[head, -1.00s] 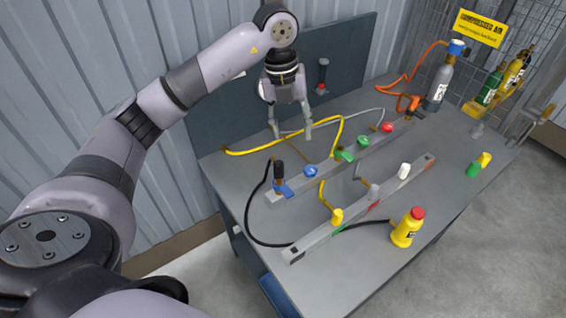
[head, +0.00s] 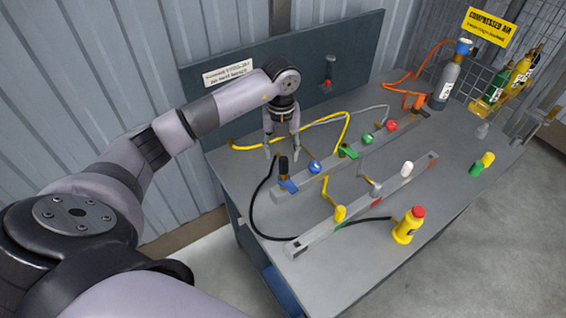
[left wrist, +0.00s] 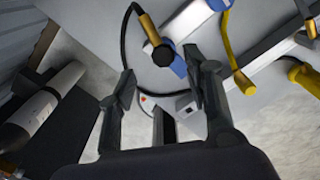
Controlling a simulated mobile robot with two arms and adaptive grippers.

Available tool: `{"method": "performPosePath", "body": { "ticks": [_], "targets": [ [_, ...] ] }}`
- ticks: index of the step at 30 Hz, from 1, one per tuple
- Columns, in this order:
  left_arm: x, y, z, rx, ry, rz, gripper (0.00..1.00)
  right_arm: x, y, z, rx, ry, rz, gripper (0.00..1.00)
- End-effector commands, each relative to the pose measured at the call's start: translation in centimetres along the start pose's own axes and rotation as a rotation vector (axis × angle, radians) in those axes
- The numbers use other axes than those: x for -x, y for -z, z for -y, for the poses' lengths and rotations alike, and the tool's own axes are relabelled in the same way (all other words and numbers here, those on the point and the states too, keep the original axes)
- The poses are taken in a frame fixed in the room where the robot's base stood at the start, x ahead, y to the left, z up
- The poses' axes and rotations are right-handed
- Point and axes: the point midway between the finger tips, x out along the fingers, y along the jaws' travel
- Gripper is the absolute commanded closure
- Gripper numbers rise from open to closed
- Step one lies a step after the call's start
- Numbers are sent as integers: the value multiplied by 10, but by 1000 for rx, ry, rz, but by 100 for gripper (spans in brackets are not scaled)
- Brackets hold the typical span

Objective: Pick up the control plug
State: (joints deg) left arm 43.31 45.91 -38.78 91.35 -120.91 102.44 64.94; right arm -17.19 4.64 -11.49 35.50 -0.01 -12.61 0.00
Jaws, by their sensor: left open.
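No readable label marks the control plug. The nearest plug to my left gripper is the black-topped one (head: 283,165), upright at the left end of the rear rail (head: 330,174) beside a blue lever. In the left wrist view its round black top (left wrist: 163,55) shows above brass, near the black hose. My left gripper (head: 281,152) is open and empty, its fingers pointing down around or just above this plug; contact cannot be told. In the left wrist view, the fingertips (left wrist: 160,84) frame the space just below the black top. My right gripper is not in view.
The front rail (head: 370,200) carries yellow, grey and white plugs. A yellow hose (head: 325,121) lies behind the gripper and a black hose (head: 252,205) loops left. The backboard (head: 350,60) rises behind.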

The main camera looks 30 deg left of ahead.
Motion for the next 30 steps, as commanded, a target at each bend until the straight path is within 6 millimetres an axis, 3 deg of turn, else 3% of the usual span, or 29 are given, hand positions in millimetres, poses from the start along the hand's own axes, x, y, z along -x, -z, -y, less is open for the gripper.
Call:
{"method": "performPosePath", "body": {
  "ticks": [6,10,19,30],
  "targets": [
    [-26,-4,5,1,-4,-7,54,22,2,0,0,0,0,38],
    [-44,-4,5,0,-2,-4,54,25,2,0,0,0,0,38],
    [-51,-5,5,0,-1,-1,54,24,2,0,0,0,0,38],
    [-50,-5,5,0,-1,-1,79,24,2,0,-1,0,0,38]
  ]
}}
